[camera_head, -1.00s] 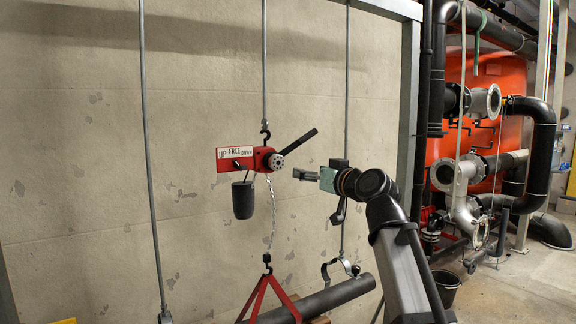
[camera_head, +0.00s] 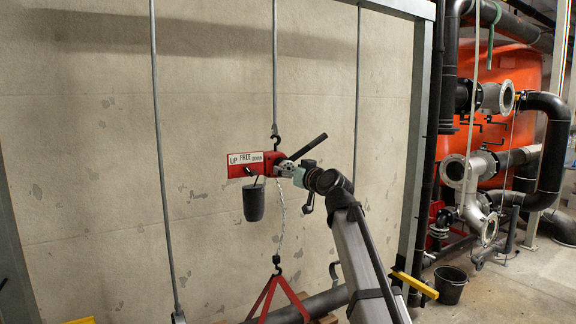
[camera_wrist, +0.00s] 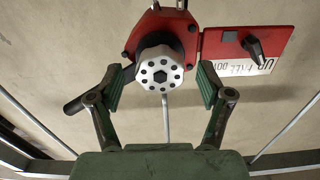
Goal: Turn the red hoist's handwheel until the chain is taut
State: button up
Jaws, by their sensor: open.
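The red hoist (camera_head: 262,165) hangs from a hook on a rod in front of the concrete wall. Its silver handwheel (camera_wrist: 161,73), ringed with dark holes, faces my wrist camera. My gripper (camera_wrist: 161,87) is open, with one green-padded finger on each side of the handwheel; the pads look apart from it. In the head view my gripper (camera_head: 290,170) is at the hoist's right side and partly hides the handwheel. The chain (camera_head: 281,215) hangs below the hoist to a red triangular sling (camera_head: 277,291); it looks slightly bowed.
A black lever (camera_head: 308,147) sticks out up and right from the hoist. The UP/FREE/DOWN plate (camera_head: 245,158) has a selector knob (camera_wrist: 252,49). A dark chain bucket (camera_head: 254,202) hangs below. A dark pipe (camera_head: 322,303) lies under the sling.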

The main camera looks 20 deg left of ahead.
jog(key=shift+w+a, duration=0.4)
jog(key=shift+a, duration=0.15)
jog(key=c, duration=1.2)
jog(key=shift+m+b, duration=0.3)
jog(key=shift+m, duration=0.1)
jog(key=shift+m+b, duration=0.45)
jog(key=shift+m, duration=0.15)
jog(key=m+b, duration=0.1)
jog(key=m, duration=0.2)
jog(key=shift+m, duration=0.3)
jog(key=m+b, duration=0.1)
jog(key=m, duration=0.2)
jog(key=shift+r+m, duration=0.1)
jog(key=shift+m, duration=2)
